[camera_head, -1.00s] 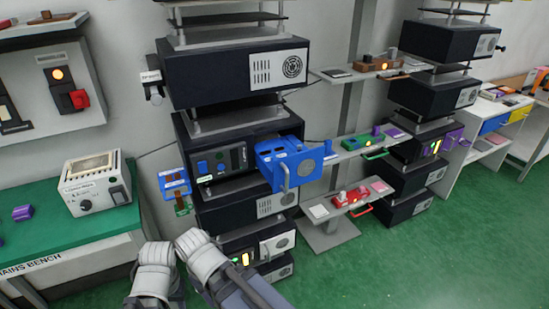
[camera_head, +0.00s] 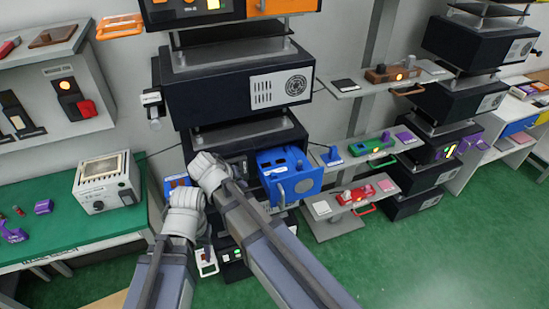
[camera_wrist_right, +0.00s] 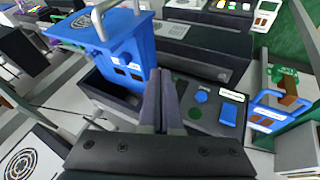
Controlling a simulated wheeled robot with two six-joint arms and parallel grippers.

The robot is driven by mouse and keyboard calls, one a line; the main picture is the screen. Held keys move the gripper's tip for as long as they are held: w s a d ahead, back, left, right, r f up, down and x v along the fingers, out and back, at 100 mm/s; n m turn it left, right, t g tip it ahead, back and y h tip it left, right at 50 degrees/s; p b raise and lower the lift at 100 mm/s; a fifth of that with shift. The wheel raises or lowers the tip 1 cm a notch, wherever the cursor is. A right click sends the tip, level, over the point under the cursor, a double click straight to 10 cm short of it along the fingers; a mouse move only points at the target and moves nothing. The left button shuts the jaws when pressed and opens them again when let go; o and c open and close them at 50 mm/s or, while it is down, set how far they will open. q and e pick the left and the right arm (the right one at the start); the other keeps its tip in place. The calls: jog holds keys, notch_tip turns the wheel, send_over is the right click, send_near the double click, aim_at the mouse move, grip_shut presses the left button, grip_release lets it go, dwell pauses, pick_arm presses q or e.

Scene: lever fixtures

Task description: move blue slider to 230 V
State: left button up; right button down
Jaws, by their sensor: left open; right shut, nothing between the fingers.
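A blue module (camera_head: 290,175) with a grey handle sticks out of the dark rack in the head view. In the right wrist view the blue module (camera_wrist_right: 128,58) shows a side with dark slots and small white labels; I cannot read a voltage mark or make out its slider. A dark panel beside it carries a blue round knob (camera_wrist_right: 201,96) and a blue rectangular piece (camera_wrist_right: 229,113). My right gripper (camera_wrist_right: 166,78) is shut and empty, its tips before the rack between module and panel. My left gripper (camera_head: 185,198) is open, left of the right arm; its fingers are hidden.
A blue frame (camera_wrist_right: 268,112) with brown and green parts is at the right of the wrist view. Shelves with a green module (camera_head: 372,147) and a red module (camera_head: 357,194) stand right of the rack. A green bench (camera_head: 75,232) is at left. Open green floor lies right.

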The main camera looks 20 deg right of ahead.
pick_arm(q)
jog(key=shift+w+d+r+p, duration=0.3)
jog(key=shift+d+r, duration=0.2)
jog(key=shift+r, duration=0.25)
pick_arm(e)
jog(key=shift+w+d+r, duration=0.35)
jog(key=shift+w+r, duration=0.2)
jog(key=shift+w+d+r, duration=0.3)
jog(key=shift+w+r, duration=0.2)
jog(key=b, duration=0.8)
send_near(270, 178)
jog(key=f, duration=0.1)
jog(key=w+f, duration=0.1)
jog(key=f, duration=0.2)
jog(key=shift+w+d+f, duration=0.15)
jog(key=shift+w+d, duration=0.2)
pick_arm(q)
notch_tip(270, 178, down, 8)
pick_arm(e)
jog(key=shift+d, duration=0.6)
